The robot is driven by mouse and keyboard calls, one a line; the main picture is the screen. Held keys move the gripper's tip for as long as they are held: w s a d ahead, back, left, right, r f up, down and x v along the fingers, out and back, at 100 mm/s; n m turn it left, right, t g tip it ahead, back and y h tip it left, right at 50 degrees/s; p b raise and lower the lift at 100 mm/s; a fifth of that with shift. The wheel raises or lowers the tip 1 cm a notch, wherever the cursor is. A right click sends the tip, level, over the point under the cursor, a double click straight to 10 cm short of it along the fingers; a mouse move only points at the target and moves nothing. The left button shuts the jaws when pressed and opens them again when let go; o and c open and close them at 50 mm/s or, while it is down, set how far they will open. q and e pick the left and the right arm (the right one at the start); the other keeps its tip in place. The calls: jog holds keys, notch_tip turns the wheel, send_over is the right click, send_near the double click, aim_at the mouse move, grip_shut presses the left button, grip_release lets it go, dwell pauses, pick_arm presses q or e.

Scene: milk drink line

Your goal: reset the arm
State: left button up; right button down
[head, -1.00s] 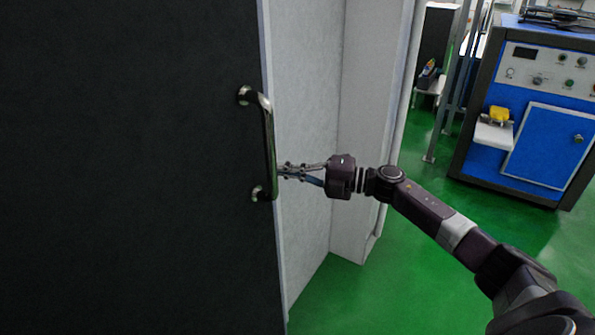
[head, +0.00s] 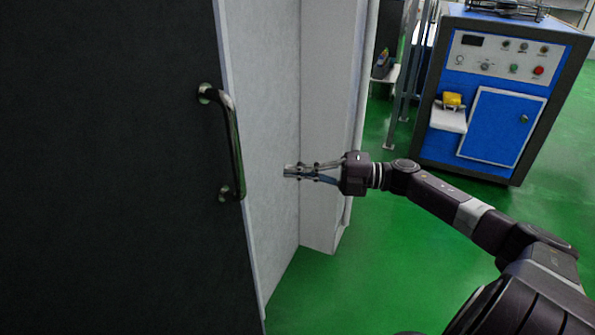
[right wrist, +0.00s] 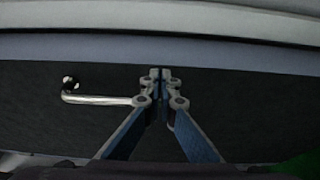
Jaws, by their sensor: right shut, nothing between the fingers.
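My right gripper (head: 288,171) is shut and empty, to the right of the dark door (head: 110,170) and clear of its handle (head: 236,145) in the head view. The handle is a shiny metal bar fixed near the door's right edge. In the right wrist view, the shut fingertips (right wrist: 160,75) show against the dark door panel (right wrist: 240,110), with the handle (right wrist: 100,100) to their left. My left gripper is not in view.
A light wall (head: 265,130) and a white post (head: 330,110) stand behind my right gripper. A blue machine (head: 500,110) with a yellow item (head: 453,99) on its white ledge stands at the back right. Green floor (head: 390,270) is open between them.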

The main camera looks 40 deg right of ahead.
jog(key=shift+s+d, duration=0.25)
jog(key=shift+s, duration=0.05)
jog(key=shift+f, duration=0.1)
